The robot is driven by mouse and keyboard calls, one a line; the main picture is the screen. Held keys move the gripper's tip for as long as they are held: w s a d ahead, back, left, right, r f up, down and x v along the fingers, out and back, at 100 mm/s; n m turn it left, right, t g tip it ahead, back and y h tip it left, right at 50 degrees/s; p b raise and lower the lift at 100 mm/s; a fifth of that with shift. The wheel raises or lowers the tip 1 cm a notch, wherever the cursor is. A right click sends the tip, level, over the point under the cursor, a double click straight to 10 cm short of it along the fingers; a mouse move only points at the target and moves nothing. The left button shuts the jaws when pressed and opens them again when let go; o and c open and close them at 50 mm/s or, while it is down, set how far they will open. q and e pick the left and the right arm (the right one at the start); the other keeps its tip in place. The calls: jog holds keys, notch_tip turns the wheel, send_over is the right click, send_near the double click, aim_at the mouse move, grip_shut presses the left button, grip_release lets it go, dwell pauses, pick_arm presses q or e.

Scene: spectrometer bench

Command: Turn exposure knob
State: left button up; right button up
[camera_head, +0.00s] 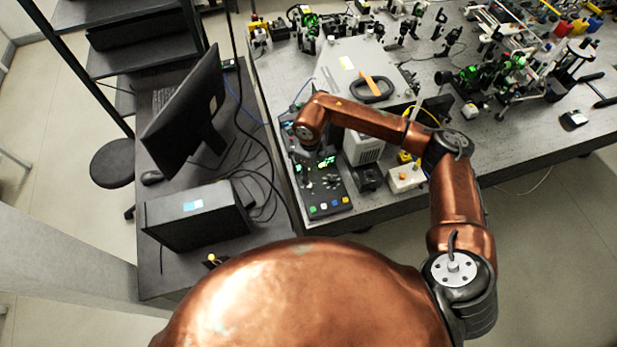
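A dark control panel (332,199) lies at the front left of the grey optical bench. It has a green lit readout and a row of coloured buttons at its near end. My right arm reaches in from the right, and its wrist bends down over the panel. My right gripper (318,178) points down at the panel's middle, close above or touching it. The fingers are small and dark against the panel, so their opening and any contact are unclear. I cannot make out the exposure knob separately. My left gripper is out of view.
A grey instrument box (350,75) stands behind the wrist, and a white vented box (362,148) stands right of the panel. A desk at left holds a monitor (187,100) and a black computer case (197,217). Optics crowd the back of the bench.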

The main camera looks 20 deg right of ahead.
notch_tip(320, 180, down, 3)
jog(key=shift+a+r+p, duration=0.1)
jog(key=shift+a+p, duration=0.05)
jog(key=shift+p, duration=0.2)
notch_tip(320, 180, down, 2)
jog(key=shift+f, duration=0.25)
jog(key=shift+f+p, duration=0.3)
jog(key=shift+f, duration=0.45)
jog(key=c, duration=0.9)
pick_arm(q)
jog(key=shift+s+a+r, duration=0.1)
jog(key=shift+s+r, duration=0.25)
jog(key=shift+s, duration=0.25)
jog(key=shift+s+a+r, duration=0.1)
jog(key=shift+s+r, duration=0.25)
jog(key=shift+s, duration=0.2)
pick_arm(e)
grip_shut()
